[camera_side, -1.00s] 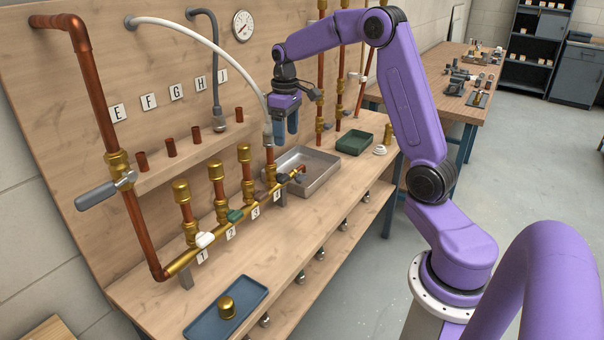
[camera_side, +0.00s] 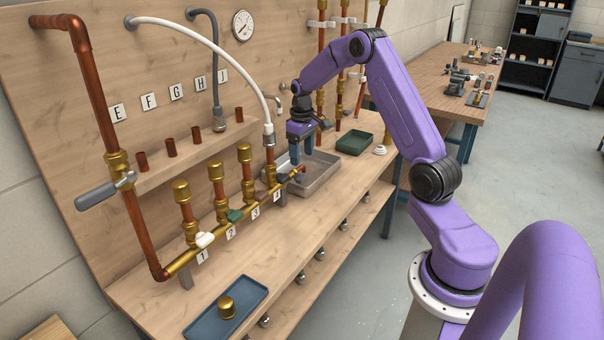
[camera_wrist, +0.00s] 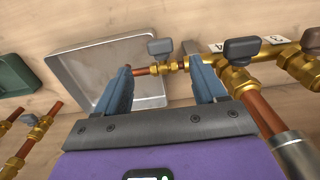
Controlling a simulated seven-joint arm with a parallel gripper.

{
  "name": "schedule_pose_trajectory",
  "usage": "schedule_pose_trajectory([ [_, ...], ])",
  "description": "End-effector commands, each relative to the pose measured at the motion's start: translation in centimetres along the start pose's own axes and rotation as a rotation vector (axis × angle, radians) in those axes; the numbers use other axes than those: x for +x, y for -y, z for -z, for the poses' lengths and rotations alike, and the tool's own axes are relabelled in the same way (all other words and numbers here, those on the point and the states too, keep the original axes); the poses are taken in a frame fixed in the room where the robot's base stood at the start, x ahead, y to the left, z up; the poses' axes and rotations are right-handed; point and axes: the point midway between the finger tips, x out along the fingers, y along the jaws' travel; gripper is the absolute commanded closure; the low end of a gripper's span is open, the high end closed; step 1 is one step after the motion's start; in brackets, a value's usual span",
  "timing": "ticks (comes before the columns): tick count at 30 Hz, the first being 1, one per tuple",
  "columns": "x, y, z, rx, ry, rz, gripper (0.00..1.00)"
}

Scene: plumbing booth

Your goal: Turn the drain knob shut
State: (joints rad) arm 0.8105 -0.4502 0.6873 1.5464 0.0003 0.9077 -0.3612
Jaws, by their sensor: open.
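The drain knob (camera_wrist: 160,47) is a small grey handle on a brass valve, on the thin copper outlet at the end of the brass manifold (camera_side: 216,238). In the wrist view it stands upright in the picture, between and slightly beyond my fingertips. My gripper (camera_wrist: 160,68) is open with blue fingers, one on each side of the outlet line, and nothing is held. In the side view my gripper (camera_side: 301,155) points down above the outlet end, over the metal tray's near area; the knob is hard to make out there. I cannot tell the height left between fingers and knob.
A metal tray (camera_wrist: 76,66) lies under the outlet. A dark valve handle (camera_wrist: 242,48) by label 4 sits close to my right finger in the wrist view. A white hose (camera_side: 200,38) joins a riser beside my gripper. A green bin (camera_side: 354,142) stands behind.

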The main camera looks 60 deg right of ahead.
Motion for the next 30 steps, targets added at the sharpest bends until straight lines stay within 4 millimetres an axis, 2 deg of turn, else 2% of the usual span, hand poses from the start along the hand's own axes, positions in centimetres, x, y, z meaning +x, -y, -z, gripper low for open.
schedule_pose_trajectory([
  [1,1.1,0.0,-0.1,0.000,0.005,0.002,0.30],
  [6,4.1,0.1,-0.1,0.000,0.004,0.002,0.30],
  [12,6.6,0.0,-0.1,0.001,0.002,0.001,0.30],
  [18,7.6,0.0,0.0,0.000,0.000,0.000,0.30],
  [26,7.6,0.0,0.0,0.000,-0.001,0.000,0.30],
  [30,7.6,0.0,0.0,0.000,0.000,0.000,0.75],
])
